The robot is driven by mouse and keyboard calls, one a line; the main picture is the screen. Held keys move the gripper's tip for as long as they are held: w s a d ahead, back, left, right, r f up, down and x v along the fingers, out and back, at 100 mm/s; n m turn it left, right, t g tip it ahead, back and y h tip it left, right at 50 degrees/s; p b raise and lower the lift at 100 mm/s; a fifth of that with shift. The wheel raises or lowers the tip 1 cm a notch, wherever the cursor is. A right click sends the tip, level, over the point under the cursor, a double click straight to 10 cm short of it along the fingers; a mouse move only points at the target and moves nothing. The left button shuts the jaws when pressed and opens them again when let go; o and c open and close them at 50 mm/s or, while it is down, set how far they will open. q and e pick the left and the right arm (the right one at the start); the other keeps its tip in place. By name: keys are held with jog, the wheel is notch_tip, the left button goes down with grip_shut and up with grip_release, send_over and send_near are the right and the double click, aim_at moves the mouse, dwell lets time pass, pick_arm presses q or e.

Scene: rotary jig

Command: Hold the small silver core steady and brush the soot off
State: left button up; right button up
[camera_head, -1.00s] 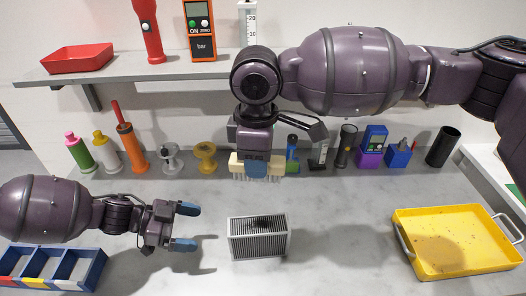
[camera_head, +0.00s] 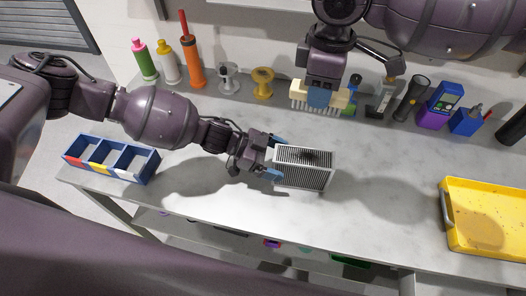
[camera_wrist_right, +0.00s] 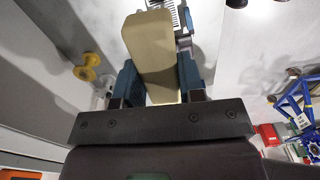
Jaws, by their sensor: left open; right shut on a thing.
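The silver core (camera_head: 302,179) is a finned metal block with a dark soot patch (camera_head: 305,155) on its top. It stands on the worktop in the head view, and a small part of its fins shows at the top of the right wrist view (camera_wrist_right: 184,18). My left gripper (camera_head: 275,158) is open, with its blue fingers at the left end of the core. I cannot tell whether they touch it. My right gripper (camera_head: 320,98) is shut on a cream brush (camera_head: 300,88), bristles down, held above and behind the core. The brush body (camera_wrist_right: 150,50) also shows in the right wrist view.
A blue three-part bin (camera_head: 110,160) stands at the left. A yellow tray (camera_head: 484,240) lies at the right. Bottles, spools (camera_head: 262,84), a flashlight (camera_head: 411,97) and other tools line the back. The worktop between core and tray is clear.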

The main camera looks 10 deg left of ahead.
pick_arm(q)
jog(key=shift+x, duration=0.8)
jog(key=c, duration=1.2)
